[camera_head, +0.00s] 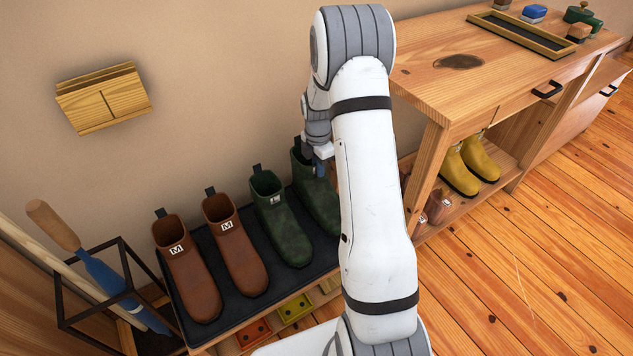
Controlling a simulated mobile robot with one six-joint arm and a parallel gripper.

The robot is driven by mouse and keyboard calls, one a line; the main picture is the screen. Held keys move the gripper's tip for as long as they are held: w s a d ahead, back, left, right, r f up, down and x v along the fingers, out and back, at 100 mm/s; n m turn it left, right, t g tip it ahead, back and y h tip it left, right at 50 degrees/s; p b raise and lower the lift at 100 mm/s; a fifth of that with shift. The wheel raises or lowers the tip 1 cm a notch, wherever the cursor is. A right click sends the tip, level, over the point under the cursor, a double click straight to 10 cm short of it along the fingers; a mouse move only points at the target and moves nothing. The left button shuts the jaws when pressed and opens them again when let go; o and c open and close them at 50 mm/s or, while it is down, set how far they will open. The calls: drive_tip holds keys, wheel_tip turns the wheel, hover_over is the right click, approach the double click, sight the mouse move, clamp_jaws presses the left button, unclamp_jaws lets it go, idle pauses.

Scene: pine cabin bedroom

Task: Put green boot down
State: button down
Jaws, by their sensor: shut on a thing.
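A green boot (319,200) stands at the right end of a dark mat (202,254) on a low bench, partly hidden behind my arm. My gripper (318,160) is at the top of this boot's shaft and shut on it. The boot looks upright; I cannot tell whether its sole touches the mat. A second green boot (282,222) stands just left of it on the mat.
Two brown boots (187,269) (236,249) marked M stand left on the mat. A wooden table (440,75) is close on the right, with yellow boots (470,165) on its lower shelf. A black-framed stand (98,290) is at the left.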

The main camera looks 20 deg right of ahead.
sight(322, 186)
wheel_tip(322, 186, down, 4)
drive_tip(key=shift+f+b, duration=0.1)
drive_tip(key=shift+b, duration=0.6)
drive_tip(key=c, duration=1.5)
unclamp_jaws()
drive_tip(key=shift+c, duration=0.2)
